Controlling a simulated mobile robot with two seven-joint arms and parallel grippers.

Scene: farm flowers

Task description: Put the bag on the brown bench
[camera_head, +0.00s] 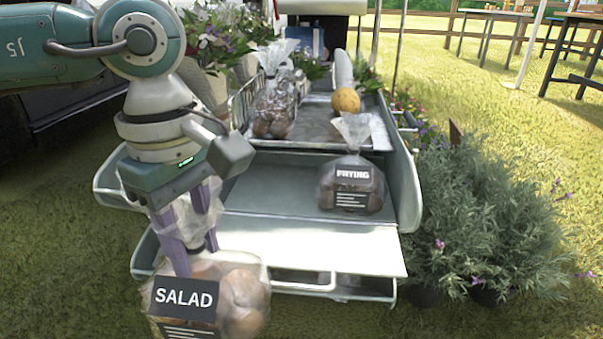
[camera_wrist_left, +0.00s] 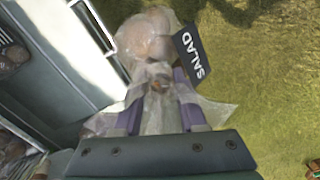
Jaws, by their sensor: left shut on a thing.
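A clear bag of potatoes with a dark SALAD label (camera_head: 242,300) hangs at the lower left of the head view. My left gripper (camera_head: 190,235), with purple fingers, is shut on the gathered neck of this bag. The SALAD bag also shows in the left wrist view (camera_wrist_left: 145,38), below the fingers (camera_wrist_left: 155,115), with grass beneath and beside it. In the head view it overlaps the near left corner of the grey cart. No brown bench shows clearly in either view. My right gripper is not in view.
A grey tiered cart (camera_head: 310,245) fills the middle, its near shelf mostly bare. A FRYING bag (camera_head: 352,185) sits on it at the right. More bags (camera_head: 272,105) and a yellow round fruit (camera_head: 345,101) are farther back. Lavender pots (camera_head: 490,220) stand right. Tables (camera_head: 492,14) stand far right on open grass.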

